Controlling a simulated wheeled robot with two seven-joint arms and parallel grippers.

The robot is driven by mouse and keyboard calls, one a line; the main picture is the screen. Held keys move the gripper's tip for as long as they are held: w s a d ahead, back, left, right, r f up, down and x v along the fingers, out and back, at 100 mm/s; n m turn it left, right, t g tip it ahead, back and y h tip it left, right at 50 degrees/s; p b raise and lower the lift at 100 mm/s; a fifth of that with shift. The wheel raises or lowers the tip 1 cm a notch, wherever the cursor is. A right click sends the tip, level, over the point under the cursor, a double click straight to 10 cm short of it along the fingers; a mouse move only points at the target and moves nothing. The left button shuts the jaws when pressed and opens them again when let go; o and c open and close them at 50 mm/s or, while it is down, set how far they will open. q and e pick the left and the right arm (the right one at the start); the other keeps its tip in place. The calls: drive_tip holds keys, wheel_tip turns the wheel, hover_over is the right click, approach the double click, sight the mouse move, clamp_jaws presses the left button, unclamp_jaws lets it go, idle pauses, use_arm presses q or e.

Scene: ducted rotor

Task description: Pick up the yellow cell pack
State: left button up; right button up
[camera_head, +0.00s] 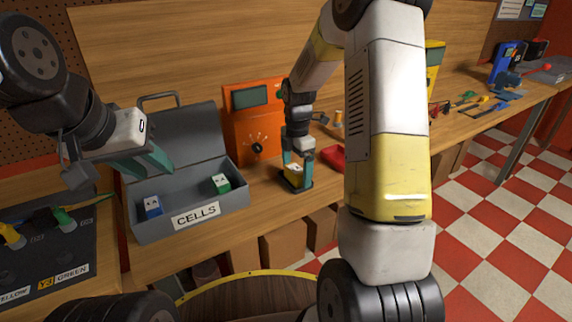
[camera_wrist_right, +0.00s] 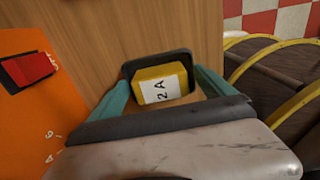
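The yellow cell pack (camera_head: 296,169) sits in a small dark holder (camera_head: 291,184) on the bench. In the right wrist view the pack (camera_wrist_right: 163,85), with a white label reading "2 A", lies between my right fingertips, inside the holder's dark rim (camera_wrist_right: 157,60). My right gripper (camera_head: 298,172) points down over the pack. Its teal fingers stand apart on either side, with a visible gap to the pack, and it also shows in the right wrist view (camera_wrist_right: 165,84). My left gripper (camera_head: 150,165) is empty beside the grey box, its teal fingers apart.
An open grey box (camera_head: 190,221) labelled CELLS holds a blue cell (camera_head: 152,206) and a green cell (camera_head: 220,183). An orange meter (camera_head: 251,128) stands behind my right gripper, and a red object (camera_head: 332,156) lies right of it. A dark connector panel (camera_head: 50,262) is at the left.

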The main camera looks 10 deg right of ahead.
drive_tip(key=c, duration=1.6)
drive_tip(key=shift+o, duration=0.2)
drive_tip(key=shift+r, duration=0.15)
